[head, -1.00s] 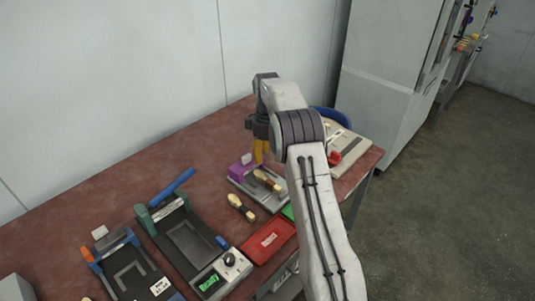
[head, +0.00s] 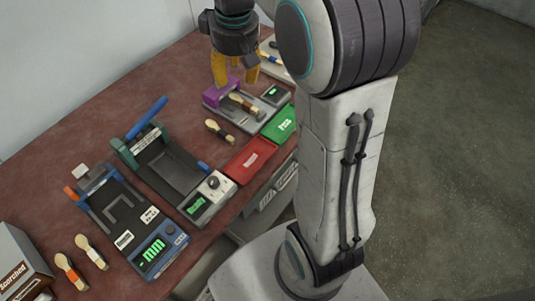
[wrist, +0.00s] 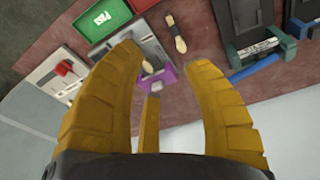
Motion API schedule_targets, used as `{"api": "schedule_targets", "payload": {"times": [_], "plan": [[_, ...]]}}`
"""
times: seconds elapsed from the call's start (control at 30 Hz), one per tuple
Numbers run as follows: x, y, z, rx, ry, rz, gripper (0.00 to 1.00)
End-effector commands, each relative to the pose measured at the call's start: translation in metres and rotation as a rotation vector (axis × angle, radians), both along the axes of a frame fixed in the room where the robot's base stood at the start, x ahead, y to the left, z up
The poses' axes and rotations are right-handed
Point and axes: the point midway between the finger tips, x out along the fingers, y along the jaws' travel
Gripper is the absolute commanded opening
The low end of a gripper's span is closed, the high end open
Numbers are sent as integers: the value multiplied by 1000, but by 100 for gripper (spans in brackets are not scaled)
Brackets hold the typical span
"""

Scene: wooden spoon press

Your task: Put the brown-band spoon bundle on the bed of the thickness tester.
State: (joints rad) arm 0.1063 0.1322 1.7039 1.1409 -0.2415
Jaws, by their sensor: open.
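The spoon bundle whose band looks brown (head: 243,103) lies on a grey plate with a purple block (head: 217,92) at the back of the bench. The thickness tester (head: 150,213) stands at the front left, a blue-framed device with a dark bed and a green "mm" display; its bed looks empty. My gripper (head: 236,78) is open with yellow fingers, above and behind the purple-block plate. In the wrist view, my gripper (wrist: 163,62) holds nothing; the purple block (wrist: 166,78) is below the fingers and one finger partly hides the bundle on the plate.
A dark-banded bundle (head: 219,130) lies on the bare bench. An orange-banded bundle (head: 70,271) and another bundle (head: 92,252) lie at the front left, near a "Scorched" box (head: 20,265). A teal press with a blue lever (head: 147,117), a red tray (head: 250,160) and a green tray (head: 280,122) stand between.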

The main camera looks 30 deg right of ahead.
Motion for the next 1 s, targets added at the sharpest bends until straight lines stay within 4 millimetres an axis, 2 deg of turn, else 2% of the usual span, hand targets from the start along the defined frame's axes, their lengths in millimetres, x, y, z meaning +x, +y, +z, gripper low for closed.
{"api": "schedule_targets", "payload": {"times": [0.03, 0.2, 0.4, 0.5, 0.7, 1.0], "plan": [[-21, 6, 5, 2, -18, -8, 44], [-85, 22, 4, 13, -70, -50, 44], [-148, 33, -13, 29, -121, -89, 44], [-170, 36, -23, 37, -138, -104, 44], [-195, 39, -37, 46, -158, -122, 44], [-202, 40, -42, 49, -162, -128, 44]]}}
